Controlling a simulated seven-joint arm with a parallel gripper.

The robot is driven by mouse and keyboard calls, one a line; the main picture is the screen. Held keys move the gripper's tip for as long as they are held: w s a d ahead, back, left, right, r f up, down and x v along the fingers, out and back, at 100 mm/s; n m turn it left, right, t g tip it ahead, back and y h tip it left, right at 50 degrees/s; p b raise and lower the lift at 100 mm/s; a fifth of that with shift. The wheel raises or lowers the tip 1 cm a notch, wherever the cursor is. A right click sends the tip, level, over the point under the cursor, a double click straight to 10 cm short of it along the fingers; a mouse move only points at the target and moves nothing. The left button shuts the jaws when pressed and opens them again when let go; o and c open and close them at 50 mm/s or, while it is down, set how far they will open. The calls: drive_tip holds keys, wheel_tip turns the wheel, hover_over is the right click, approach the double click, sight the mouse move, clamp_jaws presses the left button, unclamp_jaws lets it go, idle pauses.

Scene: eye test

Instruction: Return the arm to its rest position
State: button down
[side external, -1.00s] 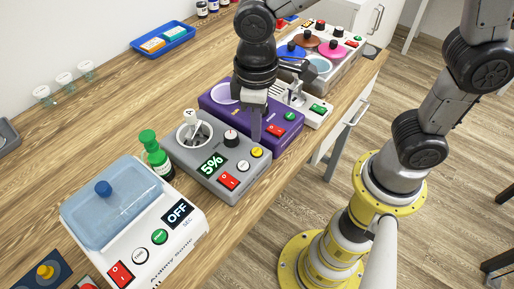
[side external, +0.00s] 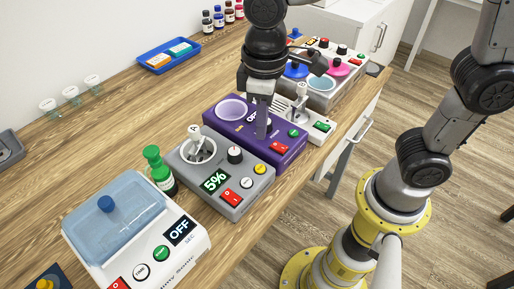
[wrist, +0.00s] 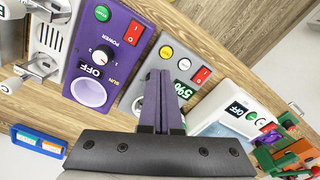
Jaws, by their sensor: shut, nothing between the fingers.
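My gripper (side external: 262,135) is shut and empty, pointing down. In the side view it appears in front of the purple device (side external: 225,127), and I cannot tell its exact height. The wrist view shows its two fingers (wrist: 161,88) pressed together, covering part of the grey device (wrist: 146,78). The grey device (side external: 246,190) shows "5%" and holds a white-topped piece marked A (side external: 196,135) in its round well. The purple device also shows in the wrist view (wrist: 121,58), left of the fingers.
A white device with a blue lid (side external: 118,222) reads OFF. A green-capped bottle (side external: 159,172) stands beside the grey device. A white device (side external: 299,128) and a unit with coloured discs (side external: 340,87) stand beyond. A blue tray (side external: 166,60) lies behind; the wooden table (side external: 120,125) is clear between.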

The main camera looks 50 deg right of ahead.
drive_tip(key=s+d+r+m+t, duration=0.3)
drive_tip(key=d+r, duration=0.3)
drive_tip(key=d, duration=0.3)
drive_tip(key=s+d+f+m+t, duration=0.2)
drive_tip(key=s+d, duration=0.4)
drive_tip(key=s, duration=0.1)
drive_tip(key=shift+s+d+f+m, duration=0.15)
drive_tip(key=shift+s+f+m, duration=0.05)
drive_tip(key=shift+s+m, duration=0.1)
idle(1.3)
